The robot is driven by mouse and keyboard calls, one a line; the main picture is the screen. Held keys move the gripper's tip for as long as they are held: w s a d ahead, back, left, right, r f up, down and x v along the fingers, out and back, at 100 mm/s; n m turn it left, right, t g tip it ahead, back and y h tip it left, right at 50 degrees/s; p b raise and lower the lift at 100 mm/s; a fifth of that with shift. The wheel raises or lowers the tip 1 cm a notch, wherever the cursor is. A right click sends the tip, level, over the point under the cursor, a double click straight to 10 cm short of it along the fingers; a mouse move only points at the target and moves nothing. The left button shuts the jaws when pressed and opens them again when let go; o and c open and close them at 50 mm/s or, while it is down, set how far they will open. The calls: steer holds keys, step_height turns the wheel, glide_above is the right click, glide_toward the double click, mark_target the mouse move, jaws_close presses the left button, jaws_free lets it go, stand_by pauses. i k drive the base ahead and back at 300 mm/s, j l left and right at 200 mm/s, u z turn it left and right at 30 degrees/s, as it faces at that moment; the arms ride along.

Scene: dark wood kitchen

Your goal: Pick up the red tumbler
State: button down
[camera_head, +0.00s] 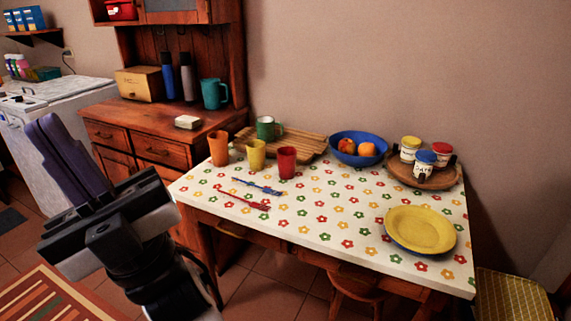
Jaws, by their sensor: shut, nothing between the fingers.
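The red tumbler (287,163) stands upright on the flowered tablecloth of the table (330,215), near its left half. A yellow tumbler (256,155) stands just left of it, and an orange tumbler (218,148) stands farther left near the table's left edge. My gripper (42,128) is at the left of the view, away from the table, pointing up and to the left. Its fingers are together and hold nothing. It is well apart from the red tumbler.
A wooden rack (305,143) with a green mug (266,128) lies behind the tumblers. A blue bowl of fruit (345,155), a round tray of jars (398,174) and a yellow plate (420,229) stand to the right. Blue and red utensils (245,202) lie in front.

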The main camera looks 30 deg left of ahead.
mark_target(287, 164)
steer(key=i+l+u, duration=0.2)
steer(key=i, duration=0.25)
steer(key=i+l+u, duration=0.25)
steer(key=i, duration=0.15)
steer(key=i+l+u, duration=0.2)
steer(key=i, duration=0.25)
